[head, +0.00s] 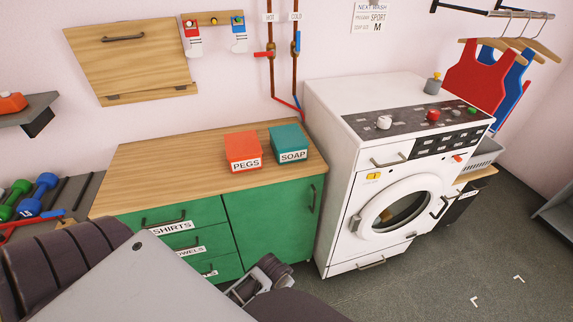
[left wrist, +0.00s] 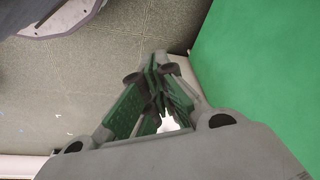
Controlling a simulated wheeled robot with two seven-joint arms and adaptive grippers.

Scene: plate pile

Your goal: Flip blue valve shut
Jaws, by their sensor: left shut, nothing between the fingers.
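The blue valve lever (head: 298,42) is on the pipe labelled COLD, on the back wall, and stands upright along the pipe. A red valve lever (head: 263,54) on the HOT pipe lies level, pointing left. My left gripper (head: 272,272) is low in front of the green cabinet, well below and apart from both valves. It is shut and empty; its fingers (left wrist: 158,88) meet in the left wrist view, beside a green cabinet face. My right gripper is not in view.
A wooden-topped green cabinet (head: 150,160) stands below the pipes, with a red PEGS box (head: 242,148) and a teal SOAP box (head: 288,143) on top. A white washing machine (head: 340,85) stands right of it. A folded wooden board (head: 130,60) hangs left. Floor is clear at front right.

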